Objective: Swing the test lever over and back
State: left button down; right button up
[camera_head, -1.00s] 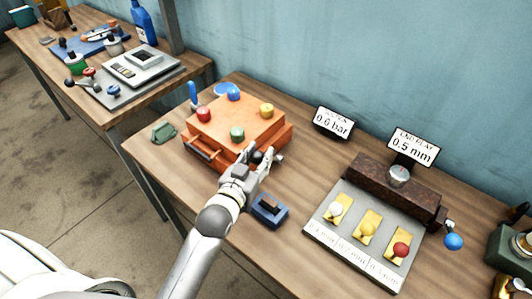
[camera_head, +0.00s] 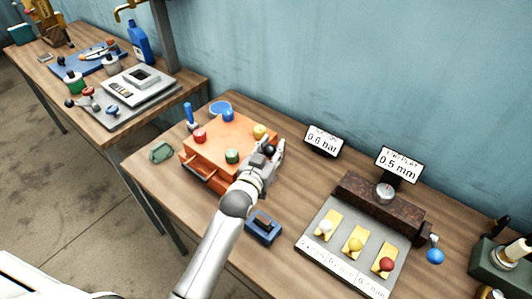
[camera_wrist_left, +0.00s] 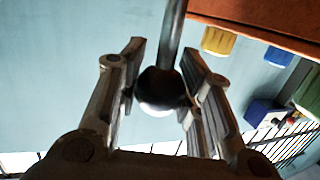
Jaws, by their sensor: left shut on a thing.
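The orange box (camera_head: 218,145) stands on the bench with red, green and yellow knobs on top. At its right side is the test lever with a dark round ball knob (camera_head: 268,149). My left gripper (camera_head: 272,153) is shut around this ball at the box's right side, near the yellow knob. In the left wrist view, the shiny black ball (camera_wrist_left: 161,92) sits between the two fingers, with its grey rod (camera_wrist_left: 172,40) running up out of the picture. The lever's pivot is hidden in the head view. My right gripper is out of view.
A blue block (camera_head: 263,227) lies in front of the box. Right of it is a grey panel (camera_head: 318,250) with white, yellow and red knobs. Two small displays (camera_head: 324,140) read 0.6 bar and 0.5 mm. A green piece (camera_head: 160,152) lies left of the box.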

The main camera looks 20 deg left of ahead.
pick_arm(q)
jog(key=shift+w+d+r, duration=0.1)
jog(key=shift+w+d, duration=0.15)
jog(key=shift+w, duration=0.1)
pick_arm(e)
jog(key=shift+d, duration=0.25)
pick_arm(q)
jog(key=c, duration=1.5)
grip_release()
jog(key=o, duration=0.5)
jog(key=shift+w+d+f, duration=0.15)
jog(key=shift+f, duration=0.05)
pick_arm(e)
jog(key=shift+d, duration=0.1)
pick_arm(q)
jog(key=shift+s+a, duration=0.2)
jog(key=shift+s, duration=0.5)
jog(key=s, duration=0.3)
jog(key=s+r, duration=0.1)
jog(key=s, duration=0.6)
jog(key=shift+s+a+r, duration=0.3)
